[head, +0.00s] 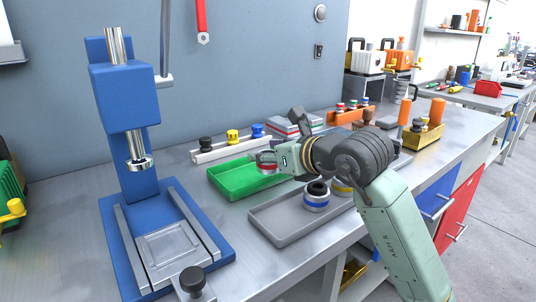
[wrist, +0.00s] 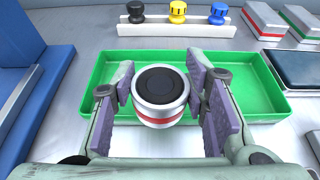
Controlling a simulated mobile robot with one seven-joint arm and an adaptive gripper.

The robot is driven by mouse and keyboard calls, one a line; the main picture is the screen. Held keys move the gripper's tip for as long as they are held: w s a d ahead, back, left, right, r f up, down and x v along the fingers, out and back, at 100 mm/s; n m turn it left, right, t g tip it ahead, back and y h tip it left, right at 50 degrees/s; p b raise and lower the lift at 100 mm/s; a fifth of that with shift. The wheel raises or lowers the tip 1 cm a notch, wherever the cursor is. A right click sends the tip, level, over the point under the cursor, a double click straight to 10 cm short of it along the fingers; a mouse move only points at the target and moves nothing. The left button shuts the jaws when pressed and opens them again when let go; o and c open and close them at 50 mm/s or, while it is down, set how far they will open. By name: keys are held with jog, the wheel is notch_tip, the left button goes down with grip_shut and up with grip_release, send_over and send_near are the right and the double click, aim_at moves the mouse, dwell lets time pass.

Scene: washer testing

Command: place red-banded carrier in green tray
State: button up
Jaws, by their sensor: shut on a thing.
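The red-banded carrier (wrist: 160,95) is a short metal cylinder with a dark top and a red stripe low on its side. My gripper (wrist: 162,100) is shut on it, with a purple-padded finger on each side. The carrier also shows in the head view (head: 268,163), partly covered by my gripper (head: 276,160). The green tray (wrist: 268,95) lies below and beyond the carrier in the wrist view. In the head view the green tray (head: 228,182) is under and left of the carrier, which appears above its right part. The exact height gap cannot be told.
A grey tray (head: 275,232) with a blue-banded carrier (head: 316,196) and a yellow-banded one (head: 342,187) lies in front. A blue press (head: 128,90) stands left. A white rack with black, yellow and blue knobs (head: 228,147) stands behind the green tray. Boxes (head: 300,125) stand behind right.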

jog(key=w, duration=0.3)
jog(key=w+p, duration=0.1)
jog(key=w, duration=0.1)
jog(key=shift+w+a+f, duration=0.15)
jog(key=shift+w+a, duration=0.05)
jog(key=shift+w, duration=0.2)
jog(key=shift+w+f, duration=0.25)
jog(key=shift+w, duration=0.25)
jog(key=shift+f, duration=1.6)
jog(key=shift+f, duration=0.15)
jog(key=shift+f, duration=0.1)
jog(key=o, duration=1.4)
